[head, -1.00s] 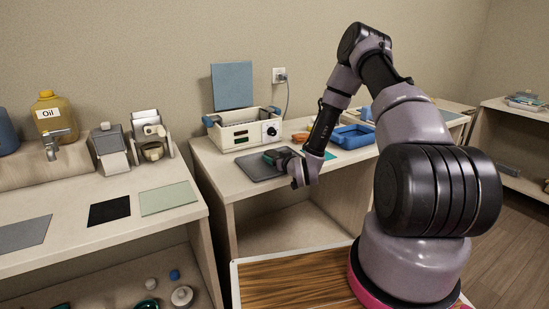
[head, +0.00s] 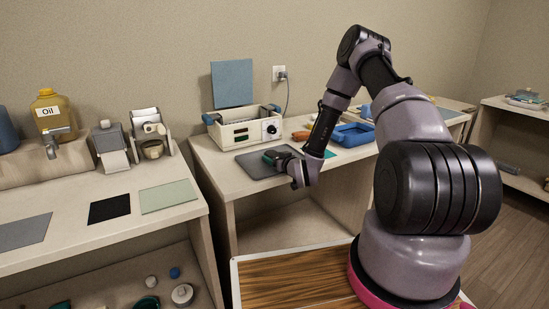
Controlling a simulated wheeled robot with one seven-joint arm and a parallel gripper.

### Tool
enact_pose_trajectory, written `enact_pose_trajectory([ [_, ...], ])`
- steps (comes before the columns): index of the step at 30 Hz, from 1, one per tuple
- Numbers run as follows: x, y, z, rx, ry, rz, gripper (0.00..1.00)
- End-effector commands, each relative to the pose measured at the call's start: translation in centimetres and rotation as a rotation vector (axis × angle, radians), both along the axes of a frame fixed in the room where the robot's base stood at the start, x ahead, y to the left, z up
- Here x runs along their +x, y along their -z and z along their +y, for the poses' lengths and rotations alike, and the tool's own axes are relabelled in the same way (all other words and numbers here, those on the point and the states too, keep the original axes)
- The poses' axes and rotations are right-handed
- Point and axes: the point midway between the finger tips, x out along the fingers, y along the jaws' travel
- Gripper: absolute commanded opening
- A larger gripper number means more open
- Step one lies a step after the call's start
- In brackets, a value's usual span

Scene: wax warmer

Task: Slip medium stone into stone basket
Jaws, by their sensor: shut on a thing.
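My gripper (head: 272,157) is low over the dark grey mat (head: 252,166) on the middle bench, its fingers pointing left. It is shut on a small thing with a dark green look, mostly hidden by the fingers. I cannot tell for sure that this is the medium stone. I cannot tell whether it touches the mat. A blue open tray-like container (head: 356,135) stands to the right, behind my forearm, and is partly hidden. I cannot make out for certain which container is the stone basket.
The white warmer (head: 243,130) with blue corners stands behind the mat. An orange item (head: 301,136) lies beside it. The left bench holds an oil jug (head: 50,115), dispensers and flat mats.

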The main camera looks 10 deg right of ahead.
Motion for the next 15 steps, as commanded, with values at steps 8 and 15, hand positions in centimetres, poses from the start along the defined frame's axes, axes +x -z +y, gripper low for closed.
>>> enact_pose_trajectory([
  [8, 0.01, 0.04, 0.00, 0.000, 0.000, -0.001, 0.01],
  [15, -0.01, 0.07, 0.01, 0.000, 0.000, 0.000, 1.00],
])
